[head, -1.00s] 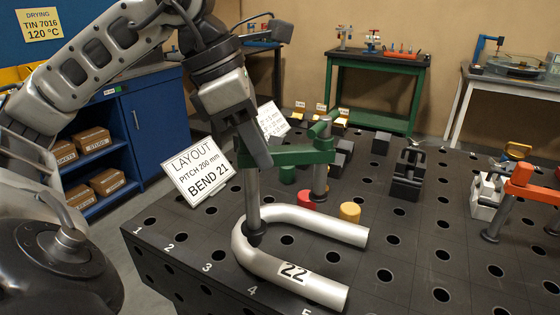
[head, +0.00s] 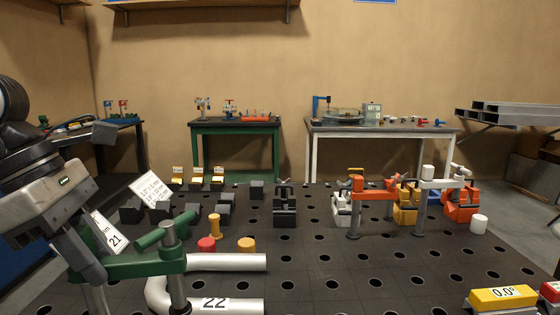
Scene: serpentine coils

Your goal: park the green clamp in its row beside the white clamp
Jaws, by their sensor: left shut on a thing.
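The green clamp (head: 130,265) is at the lower left in the head view, with its grey post and spindle running down toward the bottom edge. My left gripper (head: 82,250) is shut on it at its left end. The clamp's upright part stands in front of the bent silver pipe marked 22 (head: 235,305); I cannot tell whether it touches the pipe. My right gripper is out of view.
The black perforated table (head: 330,265) has free room in its middle. A red stop (head: 206,244) and yellow stop (head: 246,244) are near the pipe. Black blocks (head: 284,208) and a white toggle clamp (head: 343,209) stand farther back. A yellow gauge (head: 502,297) is front right.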

